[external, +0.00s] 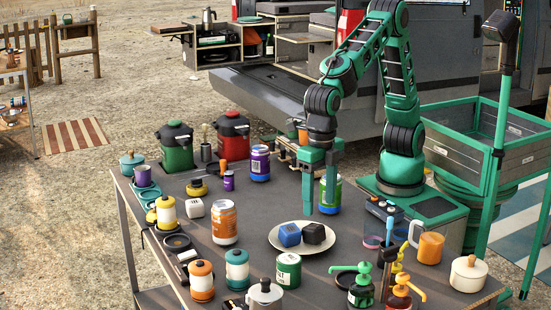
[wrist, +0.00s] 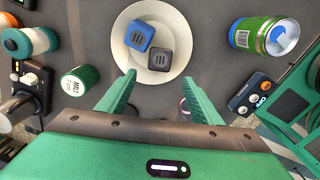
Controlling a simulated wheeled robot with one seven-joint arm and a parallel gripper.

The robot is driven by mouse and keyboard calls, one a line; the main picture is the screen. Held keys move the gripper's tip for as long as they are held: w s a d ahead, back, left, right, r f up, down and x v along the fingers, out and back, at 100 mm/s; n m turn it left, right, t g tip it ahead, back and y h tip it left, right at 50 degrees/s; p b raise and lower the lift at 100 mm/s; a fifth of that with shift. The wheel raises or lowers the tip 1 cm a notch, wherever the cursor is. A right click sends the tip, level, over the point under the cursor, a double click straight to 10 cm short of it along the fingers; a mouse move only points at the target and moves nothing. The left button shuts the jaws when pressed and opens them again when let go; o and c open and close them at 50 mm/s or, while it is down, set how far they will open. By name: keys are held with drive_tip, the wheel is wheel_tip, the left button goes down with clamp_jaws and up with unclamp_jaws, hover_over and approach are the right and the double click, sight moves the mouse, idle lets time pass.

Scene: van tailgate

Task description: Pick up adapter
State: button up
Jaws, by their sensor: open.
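A blue cube (external: 289,234) and a black cube (external: 313,233) sit side by side on a pale round plate (external: 277,245); either could be the adapter. In the wrist view the blue cube (wrist: 140,35) and the black cube (wrist: 169,56) show dark slot-like marks on top. A white cube (external: 194,208) with dark marks stands on the table to the left. My gripper (external: 317,207) is open and empty, pointing down above the table behind the plate. In the wrist view its fingertips (wrist: 159,80) spread at the plate's near edge, with the black cube just beyond.
A green-and-blue can (external: 331,194) stands close to my fingers. An orange-and-white can (external: 224,222) and a green can (external: 288,270) stand near the plate. Pump bottles (external: 361,290) crowd the front right. Bare tabletop (external: 262,205) lies left of my gripper.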

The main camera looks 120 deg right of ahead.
sight(316, 227)
drive_tip(key=shift+w+d+f, duration=0.1)
drive_tip(key=shift+f, duration=1.7)
drive_tip(key=shift+w+f, duration=0.1)
drive_tip(key=shift+f, duration=1.7)
drive_tip(key=c, duration=1.3)
drive_tip(key=shift+o, duration=0.2)
drive_tip(key=shift+r, duration=0.15)
